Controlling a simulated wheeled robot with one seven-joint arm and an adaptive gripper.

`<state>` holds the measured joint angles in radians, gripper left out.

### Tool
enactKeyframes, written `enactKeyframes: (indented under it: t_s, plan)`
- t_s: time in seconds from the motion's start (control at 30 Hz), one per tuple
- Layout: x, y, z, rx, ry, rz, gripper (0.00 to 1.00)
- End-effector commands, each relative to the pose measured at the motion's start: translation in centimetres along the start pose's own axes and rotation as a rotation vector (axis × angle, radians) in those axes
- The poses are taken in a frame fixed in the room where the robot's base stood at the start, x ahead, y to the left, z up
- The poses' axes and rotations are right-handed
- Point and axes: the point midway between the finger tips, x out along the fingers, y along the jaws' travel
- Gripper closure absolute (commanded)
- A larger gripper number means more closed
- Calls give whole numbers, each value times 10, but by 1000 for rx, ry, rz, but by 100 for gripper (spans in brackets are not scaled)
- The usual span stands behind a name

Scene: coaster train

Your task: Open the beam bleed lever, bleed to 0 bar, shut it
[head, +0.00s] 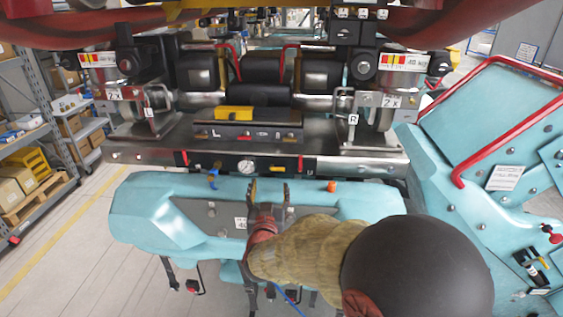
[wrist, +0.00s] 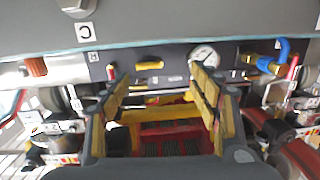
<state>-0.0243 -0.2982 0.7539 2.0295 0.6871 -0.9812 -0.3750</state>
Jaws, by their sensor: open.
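A dark beam (head: 230,163) crosses the centre of the head view. It carries a round white gauge (head: 246,167), whose reading is too small to tell. A blue-handled lever (head: 213,178) on a brass fitting is left of the gauge; the wrist view, turned about, shows this blue handle (wrist: 285,48) at right. A yellow lever (head: 278,168) lies flat right of the gauge. No readable label shows which is the bleed lever. My gripper (head: 269,190) is open and empty, below the gauge and yellow lever. Its fingers (wrist: 160,82) spread apart in the wrist view.
Red levers (head: 300,163) stand near both beam ends, and an orange knob (head: 331,186) is at right. A teal panel (head: 150,215) lies under my arm. A teal housing with a red rail (head: 500,130) fills the right side. Shelves (head: 40,140) stand left beyond open floor.

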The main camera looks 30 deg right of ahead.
Motion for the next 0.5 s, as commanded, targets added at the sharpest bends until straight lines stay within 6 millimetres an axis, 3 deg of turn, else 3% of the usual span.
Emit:
enactKeyframes:
  t_s: [0.27,0.5]
  plan:
    - [12,15,-3,-22,51,66,38]
    - [48,18,-5,-22,49,65,38]
